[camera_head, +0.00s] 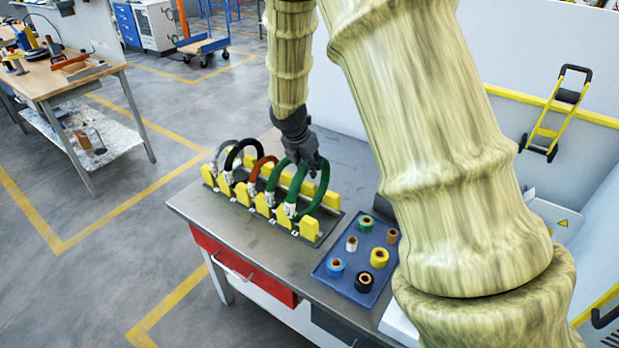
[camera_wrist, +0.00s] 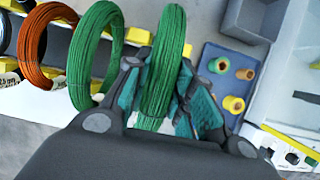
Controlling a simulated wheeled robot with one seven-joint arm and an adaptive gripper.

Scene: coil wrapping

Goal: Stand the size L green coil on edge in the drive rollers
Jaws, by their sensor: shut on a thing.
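My gripper (camera_head: 314,160) is shut on the rightmost green coil (camera_head: 327,187), holding its upper rim. In the wrist view this green coil (camera_wrist: 166,55) sits between the two teal-padded fingers (camera_wrist: 163,85). The coil stands on edge at the right end of the rack (camera_head: 309,228), among its yellow holders; whether it touches the rack is unclear. A second green coil (camera_head: 271,187) stands just left of it, also in the wrist view (camera_wrist: 97,50). The size tags are too small to read. I cannot make out the drive rollers.
Orange (camera_head: 258,171), black (camera_head: 232,160) and grey coils (camera_head: 217,153) stand further left in the rack. A blue tray (camera_head: 325,271) with several tape rolls lies to the right. A wooden workbench (camera_head: 60,79) with tools stands at the far left, across open floor.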

